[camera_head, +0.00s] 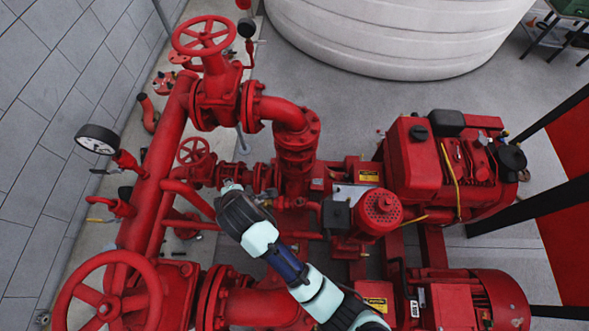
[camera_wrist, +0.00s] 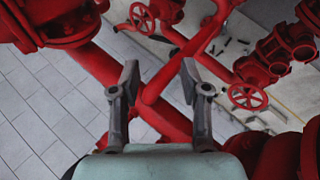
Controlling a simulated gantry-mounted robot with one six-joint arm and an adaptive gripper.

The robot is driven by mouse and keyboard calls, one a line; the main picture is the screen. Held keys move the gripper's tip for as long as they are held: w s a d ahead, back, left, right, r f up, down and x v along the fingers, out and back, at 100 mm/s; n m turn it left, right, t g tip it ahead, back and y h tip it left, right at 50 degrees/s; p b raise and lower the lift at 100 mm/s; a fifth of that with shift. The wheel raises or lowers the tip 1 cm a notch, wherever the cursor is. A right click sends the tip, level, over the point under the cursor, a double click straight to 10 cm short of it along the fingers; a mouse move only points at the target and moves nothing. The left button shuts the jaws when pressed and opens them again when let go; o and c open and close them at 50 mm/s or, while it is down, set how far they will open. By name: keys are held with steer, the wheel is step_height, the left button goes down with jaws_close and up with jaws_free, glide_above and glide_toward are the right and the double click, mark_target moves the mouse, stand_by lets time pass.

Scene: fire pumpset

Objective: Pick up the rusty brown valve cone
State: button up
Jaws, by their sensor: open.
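I cannot make out a rusty brown valve cone for certain in either view. In the wrist view several small dark pieces (camera_wrist: 222,46) lie on a pale ledge behind the red pipes, too small to identify. My gripper (camera_wrist: 160,80) is open and empty, its two grey fingers spread apart with a red pipe in view between and beyond them. In the head view my gripper (camera_head: 231,190) is above the red pipework near the middle, and its fingers are hard to make out there.
A large red handwheel (camera_head: 108,300) stands at the lower left and another (camera_head: 204,36) at the top. A pressure gauge (camera_head: 98,139) sticks out at left. The red engine (camera_head: 440,165) is at right, and a white tank (camera_head: 395,35) stands behind. Red pipes crowd around my gripper.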

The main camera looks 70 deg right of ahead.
steer(key=s+d+f+n+g+b, duration=0.25)
steer(key=d+f, duration=0.25)
steer(key=f, duration=0.6)
steer(key=s+d+f+n+g+b, duration=0.15)
steer(key=s+d+f+b, duration=0.3)
steer(key=f, duration=0.55)
steer(key=n+g+b, duration=0.3)
steer(key=n, duration=0.2)
glide_toward(299, 200)
steer(key=f, duration=0.2)
steer(key=f+b, duration=0.1)
steer(key=d+f+b, duration=0.1)
steer(key=shift+s+d+b, duration=0.1)
steer(key=shift+s+b, duration=0.25)
steer(key=shift+b, duration=0.05)
steer(key=shift+d+f+b, duration=0.15)
steer(key=shift+f+b, duration=0.05)
steer(key=shift+b, duration=0.15)
steer(key=shift+r, duration=0.15)
steer(key=b+x, duration=0.5)
steer(key=b, duration=0.2)
steer(key=shift+w+f, duration=0.1)
steer(key=shift+f, duration=0.1)
steer(key=shift+r, duration=0.25)
jaws_close()
